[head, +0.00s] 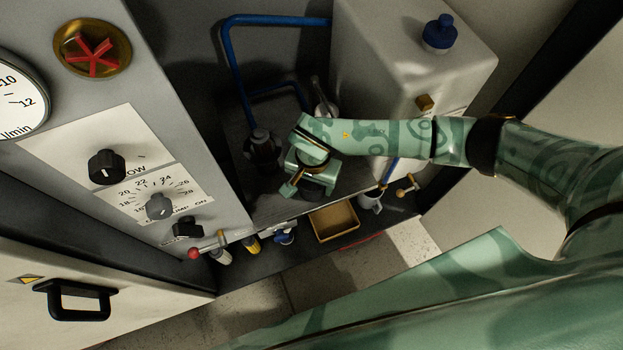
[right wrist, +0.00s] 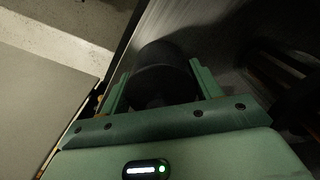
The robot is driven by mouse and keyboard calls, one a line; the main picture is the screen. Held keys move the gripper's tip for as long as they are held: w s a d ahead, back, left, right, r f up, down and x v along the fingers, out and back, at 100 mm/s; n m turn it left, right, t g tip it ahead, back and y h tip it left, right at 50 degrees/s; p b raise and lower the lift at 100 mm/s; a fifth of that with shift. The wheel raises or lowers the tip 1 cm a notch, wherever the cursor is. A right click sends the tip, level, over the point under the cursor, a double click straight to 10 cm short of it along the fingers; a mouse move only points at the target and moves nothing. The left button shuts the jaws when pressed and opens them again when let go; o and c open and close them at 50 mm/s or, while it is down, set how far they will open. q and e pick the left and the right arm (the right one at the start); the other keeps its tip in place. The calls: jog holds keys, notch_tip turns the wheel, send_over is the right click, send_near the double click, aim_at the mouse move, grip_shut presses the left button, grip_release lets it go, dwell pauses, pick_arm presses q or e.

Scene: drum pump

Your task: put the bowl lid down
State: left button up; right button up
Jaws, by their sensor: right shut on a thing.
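My right gripper (head: 308,183) reaches in from the right and points down over the dark shelf in the head view. It is shut on a black round thing, which I take to be the bowl lid (head: 318,189). In the right wrist view the black lid (right wrist: 162,72) sits between the two green fingers of the gripper (right wrist: 155,85). In the head view the wrist hides part of it, and I cannot tell whether it touches the shelf. My left gripper is not in view.
A dark fitting (head: 262,148) stands just left of the gripper, with a blue pipe (head: 232,65) behind. A white tank (head: 400,75) with a blue cap (head: 440,32) stands right. A tan tray (head: 334,222) and a red-knobbed lever (head: 208,247) are in front. The control panel (head: 130,160) is left.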

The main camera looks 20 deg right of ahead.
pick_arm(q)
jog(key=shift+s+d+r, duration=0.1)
pick_arm(e)
jog(key=shift+r, duration=0.1)
jog(key=o, duration=1)
notch_tip(320, 180, up, 12)
jog(key=p, duration=0.6)
jog(key=shift+r, duration=0.1)
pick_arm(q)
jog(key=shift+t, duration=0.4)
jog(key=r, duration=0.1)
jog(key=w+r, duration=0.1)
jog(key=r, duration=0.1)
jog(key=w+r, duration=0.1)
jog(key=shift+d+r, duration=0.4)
pick_arm(e)
jog(key=shift+s, duration=0.15)
